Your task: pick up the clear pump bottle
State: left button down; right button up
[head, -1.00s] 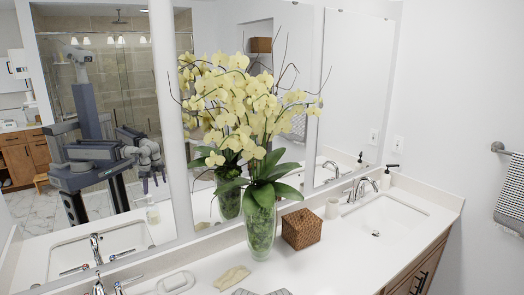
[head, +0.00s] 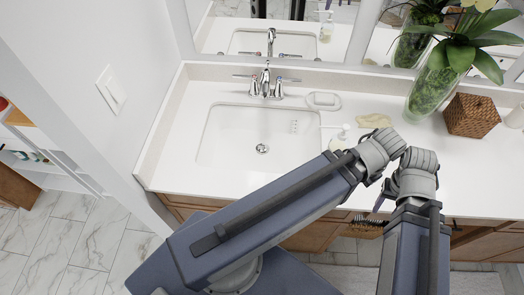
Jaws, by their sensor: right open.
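The clear pump bottle (head: 340,142) stands on the white counter at the right edge of the left sink basin. Its white pump top shows, but its lower part is hidden behind my arm. The bottle's reflection is in the mirror above. My right arm is folded in front of the counter, its grey joints just right of the bottle. The dark fingers of my right gripper (head: 378,205) show only partly beside the arm, low in front of the counter edge. The gripper is open, apart from the bottle. My left gripper is not in view.
The sink basin (head: 245,138) has a chrome faucet (head: 266,82) behind it. A soap dish (head: 323,100), a yellowish cloth (head: 374,121), a glass vase of orchids (head: 432,88) and a woven box (head: 470,116) stand on the counter. A wall (head: 105,130) is at left.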

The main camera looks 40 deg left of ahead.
aim_at(342, 141)
jog(key=k+l, duration=0.35)
jog(key=k, duration=0.2)
jog(key=k+l, duration=0.35)
jog(key=k, duration=0.2)
